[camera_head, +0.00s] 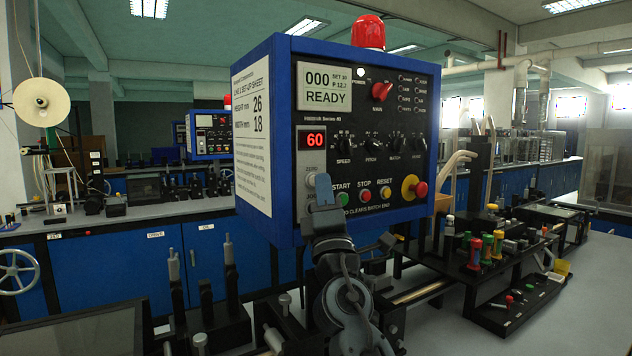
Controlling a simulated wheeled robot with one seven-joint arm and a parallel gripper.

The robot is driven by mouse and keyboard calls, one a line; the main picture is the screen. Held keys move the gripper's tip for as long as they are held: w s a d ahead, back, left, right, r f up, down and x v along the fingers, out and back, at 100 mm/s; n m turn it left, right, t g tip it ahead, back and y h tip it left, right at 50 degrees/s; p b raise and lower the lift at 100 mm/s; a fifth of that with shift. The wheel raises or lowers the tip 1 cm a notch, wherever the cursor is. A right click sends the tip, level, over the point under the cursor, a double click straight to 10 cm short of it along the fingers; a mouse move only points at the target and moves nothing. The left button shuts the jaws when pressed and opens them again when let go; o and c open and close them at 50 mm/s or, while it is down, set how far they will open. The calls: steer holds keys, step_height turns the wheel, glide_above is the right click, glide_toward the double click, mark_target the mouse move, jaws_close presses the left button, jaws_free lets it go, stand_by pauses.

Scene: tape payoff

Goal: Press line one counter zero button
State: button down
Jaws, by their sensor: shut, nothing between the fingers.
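The line one control box (265,240) is blue with a black front panel and a set-up sheet on its left side. Its screen (324,88) reads 000 and READY. The red counter display (314,140) reads 60. Just below, on the same grey plate, is a pale round button (311,180) with small lettering above it that seems to read ZERO. My gripper (322,181) is shut and empty. Its tip is in front of the panel at the button's lower right and overlaps it in the picture. I cannot tell whether they touch.
Green START (343,199), red STOP (364,196) and yellow RESET (385,193) buttons sit close right of my gripper. A red stop knob on yellow (414,188) is farther right. Black knobs line the panel above. A similar box (208,135) stands behind.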

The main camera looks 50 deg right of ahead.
steer(key=s+a+p, duration=0.1)
steer(key=s, duration=0.4)
steer(key=shift+s+a, duration=0.3)
steer(key=shift+s, duration=0.1)
steer(key=shift+f, duration=0.15)
stand_by(0.9)
steer(key=s+a+f+m+y, duration=0.1)
steer(key=s+a+f+y, duration=0.25)
steer(key=f, duration=0.35)
steer(key=s+a+f+g+y, duration=0.1)
steer(key=s+a+f+y, duration=0.3)
steer(key=f, duration=0.4)
steer(key=s+a+f+m+y, duration=0.1)
steer(key=s+a+f+y, duration=0.1)
steer(key=a+f+y, duration=0.35)
steer(key=s+a+f+m+g+y, duration=0.1)
steer(key=s+a+f+m, duration=0.1)
steer(key=s, duration=0.6)
steer(key=s+a+f+m+g+y, duration=0.1)
steer(key=s+a+f+m+g, duration=0.1)
steer(key=s, duration=0.6)
steer(key=s+a+f+m+g+y, duration=0.1)
steer(key=s+a+f+m, duration=0.3)
steer(key=s+m, duration=0.2)
steer(key=s, duration=0.2)
steer(key=shift+s+a+m+g, duration=0.3)
steer(key=shift+s+a, duration=0.1)
